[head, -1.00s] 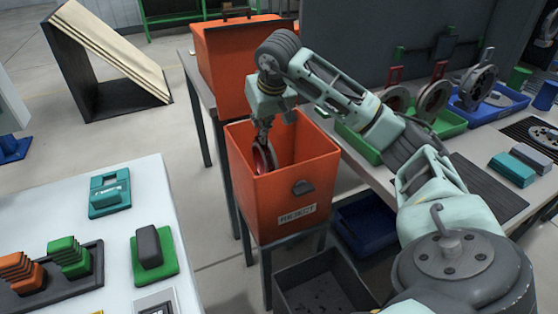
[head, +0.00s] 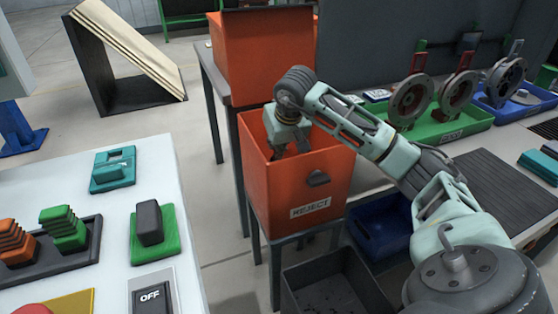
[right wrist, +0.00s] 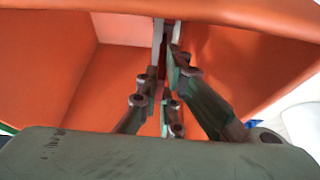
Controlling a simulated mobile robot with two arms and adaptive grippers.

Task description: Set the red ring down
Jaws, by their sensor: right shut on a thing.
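The orange REJECT bin (head: 262,186) stands open-topped on a stand in the middle of the head view. My right gripper (head: 288,150) reaches down into it, with its fingertips below the rim and hidden in that view. In the right wrist view the fingers of the right gripper (right wrist: 166,50) are close together, shut on the red ring (right wrist: 165,48). Only a thin dark red strip of the ring shows between them, with orange bin walls around. I cannot tell whether the ring touches the bin floor. My left gripper is not in view.
A larger orange box (head: 262,60) stands behind the bin. A green tray (head: 462,127) with ring-shaped parts and a blue tray (head: 495,112) are at the right. A blue bin (head: 385,225) and dark crate (head: 335,280) sit low. A white table (head: 90,240) fills the left.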

